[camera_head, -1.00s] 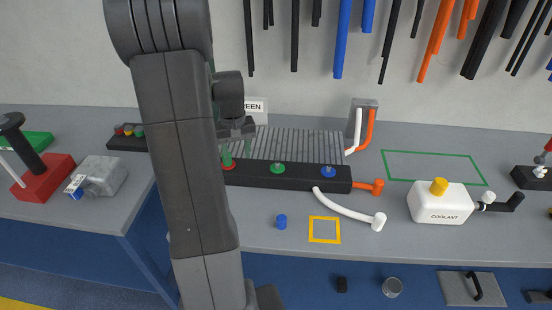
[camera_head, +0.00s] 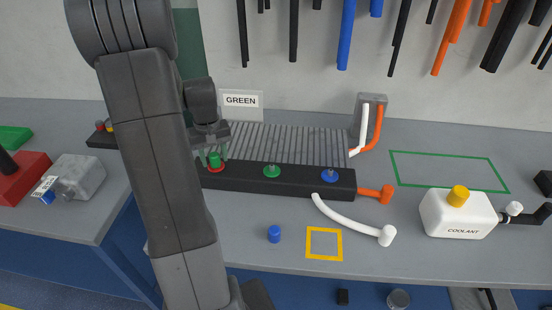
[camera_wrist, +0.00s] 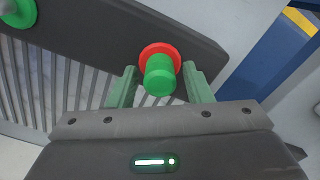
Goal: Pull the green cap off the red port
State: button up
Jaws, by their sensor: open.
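The green cap (camera_wrist: 159,78) sits on the red port (camera_wrist: 161,50), whose red ring shows around its base in the wrist view. In the head view the green cap (camera_head: 214,160) and red port (camera_head: 216,169) are at the left end of the black bar, partly behind my gripper. My gripper (camera_wrist: 160,70) is open, with one green finger on each side of the cap. Gaps show between the fingers and the cap. In the head view my gripper (camera_head: 212,152) is over the port, and my arm hides the bar's left end.
The black bar (camera_head: 300,184) also carries a green port (camera_head: 272,171) and a blue port (camera_head: 330,175). A GREEN sign (camera_head: 240,101) stands behind the finned block (camera_head: 300,145). A loose blue cap (camera_head: 274,234), a yellow square (camera_head: 324,258) and a white hose (camera_head: 345,212) are in front.

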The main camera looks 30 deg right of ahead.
aim_at(213, 154)
grip_shut()
jog(key=c, duration=0.6)
grip_release()
grip_shut()
jog(key=shift+r+p, duration=0.6)
jog(key=shift+r, duration=0.3)
jog(key=shift+r+p, duration=2.15)
jog(key=shift+r, duration=0.8)
